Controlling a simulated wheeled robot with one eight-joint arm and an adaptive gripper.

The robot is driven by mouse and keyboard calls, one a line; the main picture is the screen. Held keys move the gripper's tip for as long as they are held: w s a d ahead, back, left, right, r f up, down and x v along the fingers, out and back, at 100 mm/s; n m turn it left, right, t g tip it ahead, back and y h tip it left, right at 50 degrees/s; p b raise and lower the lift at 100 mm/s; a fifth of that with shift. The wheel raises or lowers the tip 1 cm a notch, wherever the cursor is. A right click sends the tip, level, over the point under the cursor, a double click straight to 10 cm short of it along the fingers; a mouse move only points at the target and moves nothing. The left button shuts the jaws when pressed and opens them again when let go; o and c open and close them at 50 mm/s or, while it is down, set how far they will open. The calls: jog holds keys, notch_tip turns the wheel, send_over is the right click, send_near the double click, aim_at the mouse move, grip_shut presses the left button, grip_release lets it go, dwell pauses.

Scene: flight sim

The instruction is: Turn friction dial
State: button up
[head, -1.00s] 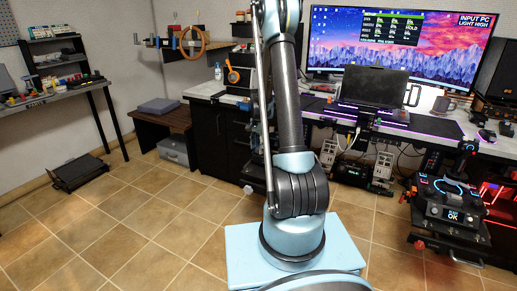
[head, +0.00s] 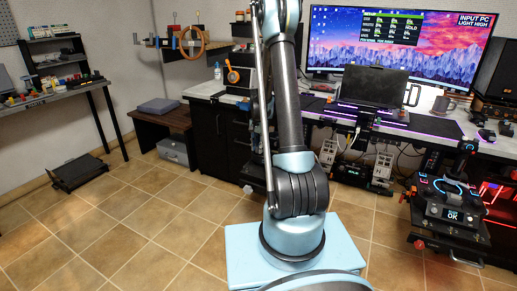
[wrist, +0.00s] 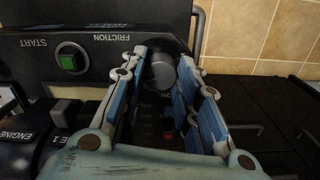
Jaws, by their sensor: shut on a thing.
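The friction dial (wrist: 161,74) is a round grey knob on a dark panel, under the upside-down word FRICTION in the wrist view. My gripper (wrist: 163,62) has its two blue-padded fingers on either side of the dial and is shut on it. The fingers hide part of the knob's sides, and no pointer mark can be made out. In the head view my arm rises in front and the gripper is not visible.
A green START button (wrist: 70,62) sits left of the dial, with ENGINE levers (wrist: 62,112) below it. In the head view a desk (head: 425,133) holds a wide monitor (head: 392,45).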

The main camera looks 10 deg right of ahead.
jog(key=shift+n, duration=1.2)
jog(key=o, duration=1.1)
notch_tip(320, 180, up, 12)
jog(key=shift+d+f, duration=0.1)
